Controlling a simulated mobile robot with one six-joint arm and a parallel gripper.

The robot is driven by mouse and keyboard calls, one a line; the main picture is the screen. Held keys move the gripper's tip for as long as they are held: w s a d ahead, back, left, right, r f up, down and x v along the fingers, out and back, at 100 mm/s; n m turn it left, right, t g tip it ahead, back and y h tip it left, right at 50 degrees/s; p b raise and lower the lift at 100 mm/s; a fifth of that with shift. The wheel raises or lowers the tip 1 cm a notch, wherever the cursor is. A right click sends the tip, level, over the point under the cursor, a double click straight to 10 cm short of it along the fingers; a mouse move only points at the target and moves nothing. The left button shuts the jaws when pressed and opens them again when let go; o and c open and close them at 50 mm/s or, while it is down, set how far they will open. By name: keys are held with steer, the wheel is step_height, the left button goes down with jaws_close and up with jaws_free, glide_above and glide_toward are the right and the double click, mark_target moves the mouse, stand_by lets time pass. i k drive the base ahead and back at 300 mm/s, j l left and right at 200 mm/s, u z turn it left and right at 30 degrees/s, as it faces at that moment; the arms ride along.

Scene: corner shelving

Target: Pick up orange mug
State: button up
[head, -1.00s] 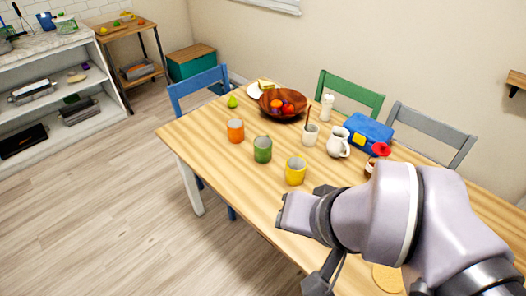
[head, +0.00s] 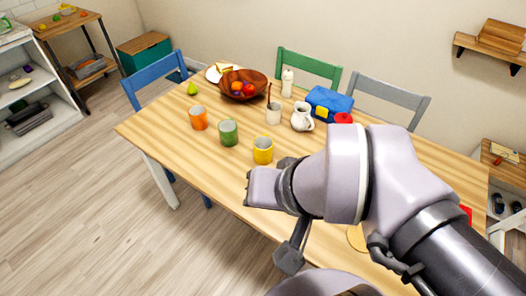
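The orange mug (head: 198,118) stands upright on the wooden table (head: 160,126), toward its left end. A green mug (head: 228,133) stands to its right and a yellow mug (head: 262,151) further right, nearer my arm. My arm fills the lower right of the head view. The end of the arm is at the table's front edge, to the right of and nearer than the mugs, apart from the orange mug. The gripper's fingers cannot be made out clearly, so its opening cannot be judged.
Behind the mugs are a wooden fruit bowl (head: 243,84), a white pitcher (head: 302,116), a cup (head: 273,113) and a blue lunch box (head: 328,103). A green pear (head: 192,88) lies near the blue chair (head: 156,80). The floor (head: 75,215) left of the table is clear.

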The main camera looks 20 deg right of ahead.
mark_target(197, 113)
steer(key=i+j+z, duration=0.25)
steer(key=i+j, duration=0.25)
steer(key=i+j+z, duration=0.15)
steer(key=j, duration=0.25)
steer(key=i+j+z, duration=0.1)
steer(key=i+j, duration=0.15)
steer(key=i+j+z, duration=0.15)
steer(key=j, duration=0.35)
steer(key=i+j+z, duration=0.15)
steer(key=j, duration=0.2)
steer(key=i+j+z, duration=0.1)
steer(key=j, duration=0.3)
steer(key=i+j+z, duration=0.15)
steer(key=j, duration=0.3)
steer(key=i, duration=0.1)
